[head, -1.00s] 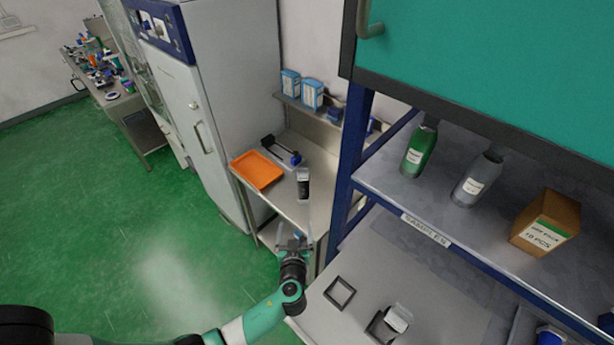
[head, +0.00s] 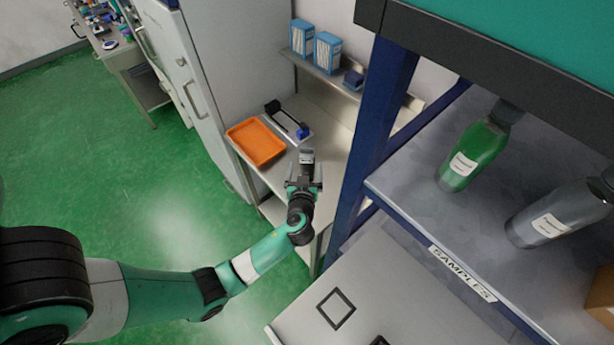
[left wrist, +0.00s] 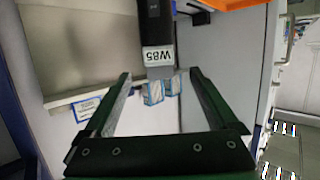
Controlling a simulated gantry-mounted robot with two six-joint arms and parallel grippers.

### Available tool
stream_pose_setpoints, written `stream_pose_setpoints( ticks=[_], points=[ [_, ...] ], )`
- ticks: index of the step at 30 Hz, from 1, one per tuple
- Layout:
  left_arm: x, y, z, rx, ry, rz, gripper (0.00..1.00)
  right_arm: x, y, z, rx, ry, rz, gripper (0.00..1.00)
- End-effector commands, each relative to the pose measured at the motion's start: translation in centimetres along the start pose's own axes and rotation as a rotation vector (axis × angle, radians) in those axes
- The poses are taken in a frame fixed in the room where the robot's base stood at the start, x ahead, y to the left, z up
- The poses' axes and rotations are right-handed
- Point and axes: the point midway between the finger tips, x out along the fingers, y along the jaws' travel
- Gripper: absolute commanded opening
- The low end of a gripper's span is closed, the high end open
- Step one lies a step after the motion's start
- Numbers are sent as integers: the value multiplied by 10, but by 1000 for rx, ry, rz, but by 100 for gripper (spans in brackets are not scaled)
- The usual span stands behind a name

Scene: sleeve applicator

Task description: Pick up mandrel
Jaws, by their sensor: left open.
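A dark upright block with a white "W85" label (left wrist: 157,35) shows in the left wrist view, and I take it for the mandrel. It comes down from the top edge, in line with the gap between my fingers. In the head view the block (head: 307,157) stands at the steel bench's near edge, partly hidden by my gripper. My left gripper (head: 305,182) is open right in front of it. In the left wrist view its fingers (left wrist: 160,76) are spread to either side of the label's lower end. I cannot tell whether they touch it. My right gripper is not in view.
An orange tray (head: 257,142) and a black-and-blue device (head: 289,121) sit on the steel bench (head: 331,138). Blue-white boxes (head: 326,53) stand on the shelf behind. A blue rack post (head: 383,100) is close on the right. Green floor lies open to the left.

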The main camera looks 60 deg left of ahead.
Motion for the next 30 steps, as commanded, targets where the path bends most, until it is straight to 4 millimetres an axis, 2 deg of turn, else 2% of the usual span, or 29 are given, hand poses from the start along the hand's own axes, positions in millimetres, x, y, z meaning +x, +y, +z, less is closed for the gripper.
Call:
stream_pose_setpoints(
  ticks=[1,6,14,22,30],
  points=[
    [10,-1,9,-6,4,-1,93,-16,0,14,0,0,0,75],
    [25,0,4,-3,2,0,93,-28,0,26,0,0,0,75],
    [32,0,-3,1,0,-1,93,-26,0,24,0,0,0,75],
    [75,0,-5,1,0,-1,93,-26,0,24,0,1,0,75],
    [78,1,-5,0,0,1,91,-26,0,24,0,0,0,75]
  ],
)
